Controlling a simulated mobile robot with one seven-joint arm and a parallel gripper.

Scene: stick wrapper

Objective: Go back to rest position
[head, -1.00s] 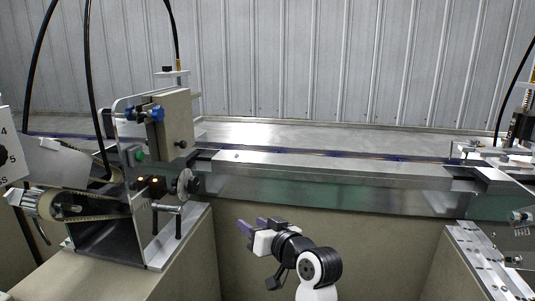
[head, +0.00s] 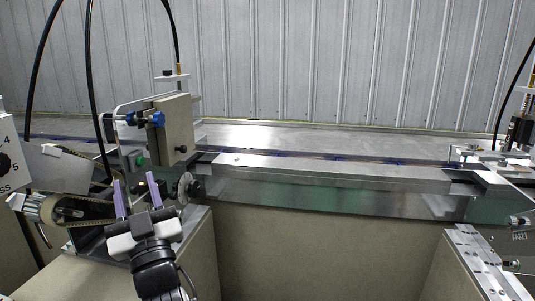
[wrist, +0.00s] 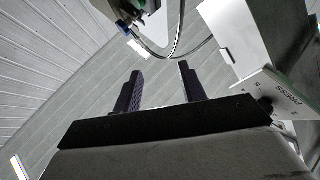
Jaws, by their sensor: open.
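My gripper (head: 137,194) is in the lower left of the head view, in front of the left machine unit (head: 172,130). Its two purple fingers point up and stand apart with nothing between them. In the wrist view my gripper (wrist: 160,85) also shows open and empty, its dark fingers pointing toward the ceiling and grey panelled wall.
The left unit has a pulley and belt (head: 67,209), a green button (head: 139,160) and black hoses close to my gripper. A white box marked PRESS (wrist: 270,90) is at right in the wrist view. A long metal rail (head: 330,172) runs right. The space below the rail is clear.

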